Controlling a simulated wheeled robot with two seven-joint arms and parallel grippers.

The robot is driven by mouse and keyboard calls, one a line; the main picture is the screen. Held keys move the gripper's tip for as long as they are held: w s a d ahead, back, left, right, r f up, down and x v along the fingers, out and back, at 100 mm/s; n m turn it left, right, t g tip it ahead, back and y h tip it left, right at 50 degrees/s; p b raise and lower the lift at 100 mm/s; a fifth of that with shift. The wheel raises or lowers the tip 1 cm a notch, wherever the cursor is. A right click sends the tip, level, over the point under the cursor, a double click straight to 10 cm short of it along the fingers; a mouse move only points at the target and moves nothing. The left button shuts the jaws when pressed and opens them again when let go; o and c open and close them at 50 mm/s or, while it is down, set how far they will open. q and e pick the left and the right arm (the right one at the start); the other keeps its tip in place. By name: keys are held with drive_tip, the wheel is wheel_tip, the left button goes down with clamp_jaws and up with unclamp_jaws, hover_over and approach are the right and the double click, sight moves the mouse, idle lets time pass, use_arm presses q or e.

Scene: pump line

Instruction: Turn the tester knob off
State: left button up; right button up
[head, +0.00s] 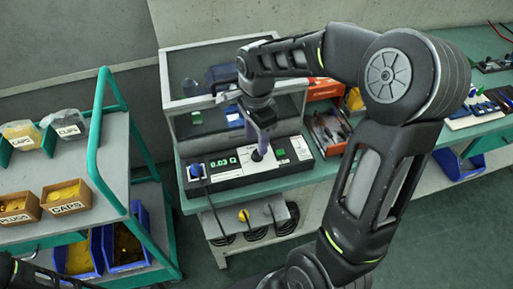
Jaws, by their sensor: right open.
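The tester (228,182) is a black and white panel with a lit display (222,162) on the bench, in front of a clear-walled case. A dark knob (257,156) on its panel is partly covered by my right gripper (261,148). That gripper points down with its purple fingers at the knob. It is open; I cannot tell whether the fingers touch the knob. The knob's pointer and setting are hidden. A green button (281,153) is right of the knob. Part of my left arm shows at the bottom left, but its gripper does not.
A blue plug (195,170) with a cable is at the tester's left end. A cart (107,185) with bins of caps and plugs stands left. An orange box (325,88) and an open tray (328,130) are right of the tester. My right arm crosses above the bench.

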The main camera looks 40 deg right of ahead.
drive_tip(key=shift+f, duration=2.35)
drive_tip(key=shift+c, duration=0.3)
clamp_jaws()
